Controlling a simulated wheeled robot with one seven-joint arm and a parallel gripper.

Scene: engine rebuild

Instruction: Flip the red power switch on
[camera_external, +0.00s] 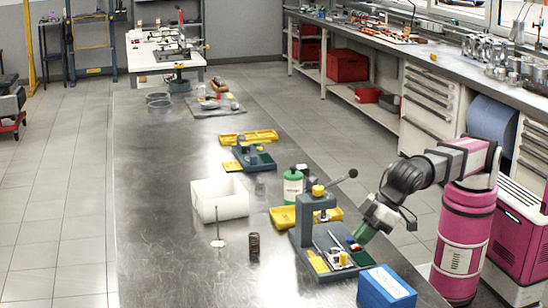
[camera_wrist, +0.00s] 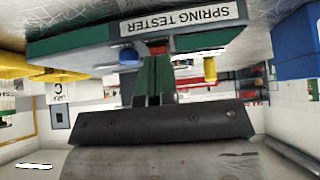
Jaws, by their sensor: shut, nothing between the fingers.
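The red power switch (camera_wrist: 158,48) shows in the wrist view as a small red patch on the front of the spring tester (camera_wrist: 90,38), below its "SPRING TESTER" label (camera_wrist: 183,20). It is partly hidden by my fingertips. My gripper (camera_wrist: 153,58) has green fingers, which are shut together with nothing between them. Their tips are right at the switch; I cannot tell whether they touch it. In the outside view my gripper (camera_external: 360,238) comes down from the right onto the front right of the tester (camera_external: 304,232). The switch's position, on or off, cannot be read.
A blue button (camera_wrist: 128,56) and a yellow knob (camera_wrist: 209,68) flank the switch. A blue box (camera_external: 386,288) stands close by at the bench's front right. A lever with a black ball (camera_external: 352,173) rises from the tester. A white bin (camera_external: 220,203) and green bottle (camera_external: 292,188) stand behind.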

